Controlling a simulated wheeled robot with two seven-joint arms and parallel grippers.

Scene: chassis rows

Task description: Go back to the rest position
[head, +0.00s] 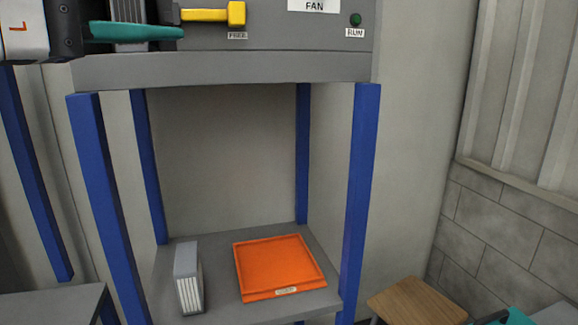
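My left gripper (180,32) comes in at the top left, its teal finger lying in front of a grey ribbed module (128,12) in the upper unit. Its tip is close to a yellow lever (214,15) above a "FREE" label; I cannot tell if they touch. Only one finger shows clearly, so its opening is unclear. A teal part of my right gripper (514,317) shows at the bottom right edge, mostly cut off by the frame. I cannot see whether it holds anything.
A grey rack with blue posts (362,190) stands ahead. Its lower shelf (222,262) holds a grey module (187,278) and an orange tray (280,265). A green lamp (355,19) is above "RUN". A wooden stool (415,302) stands at lower right.

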